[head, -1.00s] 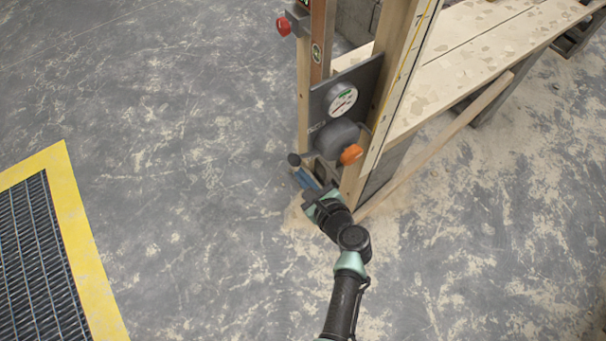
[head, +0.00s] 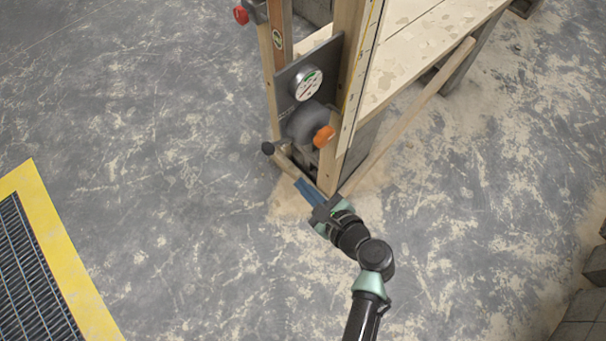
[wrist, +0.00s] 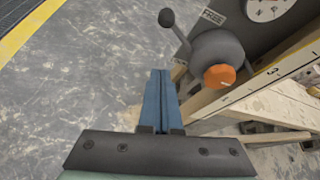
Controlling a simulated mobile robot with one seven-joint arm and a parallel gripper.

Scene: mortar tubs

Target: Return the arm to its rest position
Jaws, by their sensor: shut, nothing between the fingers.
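My gripper (head: 309,191) is at the end of my arm, low beside the foot of the wooden post frame in the head view. Its blue fingers (wrist: 160,100) are together with nothing between them in the wrist view. Just beyond them stands the grey housing (head: 305,124) with an orange knob (head: 324,136) and a lever with a black ball end (head: 267,148). In the wrist view the orange knob (wrist: 219,77) is right of the fingertips and the black ball (wrist: 166,17) is above them. The fingers look apart from the lever.
A dial gauge (head: 307,84) sits on a dark plate above the housing. A red knob (head: 241,14) is higher on the frame. A plank bench (head: 420,50) extends back right. Grey blocks (head: 585,300) stand at the right edge. A yellow-edged floor grate (head: 60,255) lies left. Floor between is clear.

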